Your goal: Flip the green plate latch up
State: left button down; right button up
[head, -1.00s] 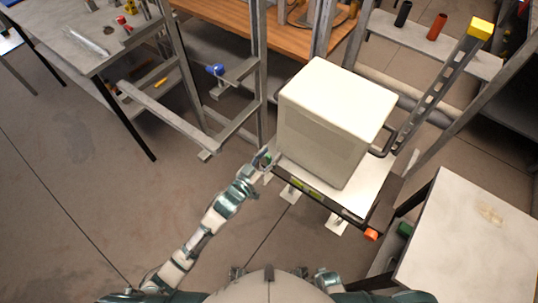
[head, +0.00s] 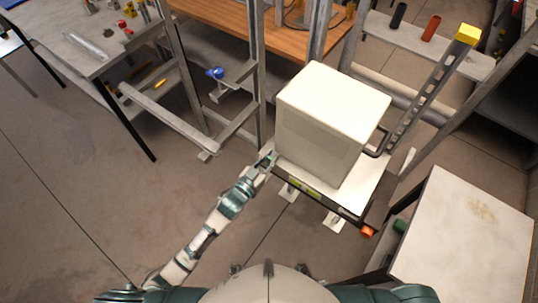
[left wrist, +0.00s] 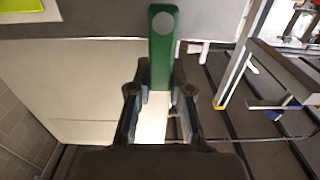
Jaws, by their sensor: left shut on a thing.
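The green plate latch (left wrist: 163,45) is a flat green bar with a round hole near its end, seen in the left wrist view. It stands between the fingers of my left gripper (left wrist: 160,95), which is shut on it. In the head view my left gripper (head: 266,160) is at the left corner of the platform (head: 362,200) that bears a large white box (head: 330,120). There the latch is mostly hidden by the gripper. My right gripper is not in view.
An orange piece (head: 367,231) sits at the platform's right front corner. A white-topped table (head: 465,235) stands to the right. A metal frame post (head: 258,70) rises just behind my left gripper. The floor at left front is clear.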

pick_arm(q)
jog(key=c, duration=1)
grip_release()
jog(key=shift+c, duration=0.2)
jog(key=shift+s+a, duration=0.1)
jog(key=v, duration=1.1)
jog(key=shift+s+a, duration=0.25)
jog(key=shift+s, duration=0.05)
jog(key=shift+f, duration=0.1)
